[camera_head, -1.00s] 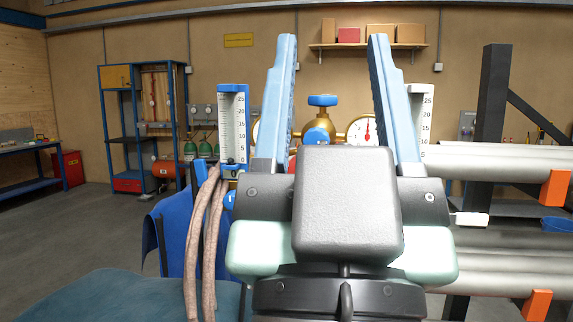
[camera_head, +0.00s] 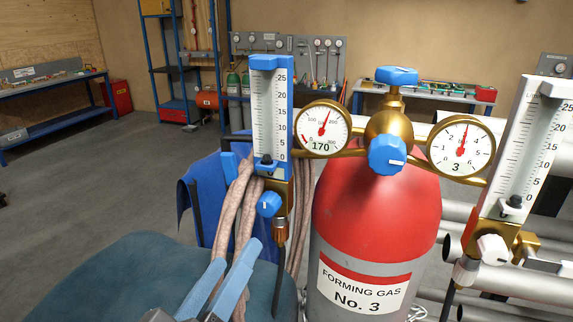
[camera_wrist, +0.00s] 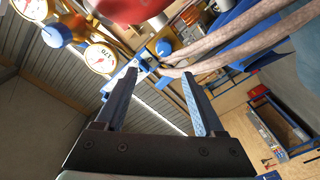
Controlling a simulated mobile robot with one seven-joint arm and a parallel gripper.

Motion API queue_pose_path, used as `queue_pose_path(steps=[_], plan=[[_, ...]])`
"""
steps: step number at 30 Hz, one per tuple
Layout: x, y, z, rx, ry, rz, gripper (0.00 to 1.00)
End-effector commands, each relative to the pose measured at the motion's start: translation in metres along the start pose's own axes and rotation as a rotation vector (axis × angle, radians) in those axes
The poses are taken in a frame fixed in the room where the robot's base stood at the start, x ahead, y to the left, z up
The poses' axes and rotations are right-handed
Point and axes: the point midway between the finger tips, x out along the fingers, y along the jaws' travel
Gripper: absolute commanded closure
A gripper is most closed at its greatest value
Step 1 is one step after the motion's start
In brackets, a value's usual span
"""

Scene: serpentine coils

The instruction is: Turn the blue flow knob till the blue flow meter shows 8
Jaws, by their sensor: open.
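The blue flow meter (camera_head: 270,62) is an upright blue-framed white scale marked up to 25. Its dark float (camera_head: 266,161) sits near the bottom, below the 5 mark. The blue flow knob (camera_head: 269,204), with a white line on its face, is just under the meter. In the wrist view a round blue knob (camera_wrist: 164,48), seemingly this one, shows beyond the fingertips. My gripper (camera_head: 235,256) is open and empty, below and left of the knob and apart from it. Both fingers also show in the wrist view (camera_wrist: 158,75).
Thick hoses (camera_head: 232,212) hang close left of the knob. A red gas cylinder (camera_head: 375,215) stands to the right, under brass gauges (camera_head: 323,129) and a larger blue regulator knob (camera_head: 387,154). A white flow meter (camera_head: 530,145) with a white knob (camera_head: 493,248) is far right.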

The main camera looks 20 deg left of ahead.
Motion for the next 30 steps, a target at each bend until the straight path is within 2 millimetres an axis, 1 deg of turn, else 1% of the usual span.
queue_pose_path(steps=[2, 5, 8, 15, 21, 25, 30], plan=[[-0.006, -0.006, 0.0, -0.03, -0.02, -0.014, 0.29], [-0.002, -0.007, 0.001, -0.042, -0.027, -0.013, 0.29], [0.011, -0.006, 0.001, -0.042, -0.027, -0.012, 0.29], [0.061, -0.005, 0.001, -0.04, -0.026, -0.01, 0.29], [0.098, -0.006, 0.003, -0.038, -0.026, -0.011, 0.29], [0.112, -0.007, 0.003, -0.038, -0.024, -0.011, 0.29], [0.121, -0.009, 0.005, -0.035, -0.024, -0.012, 0.29]])
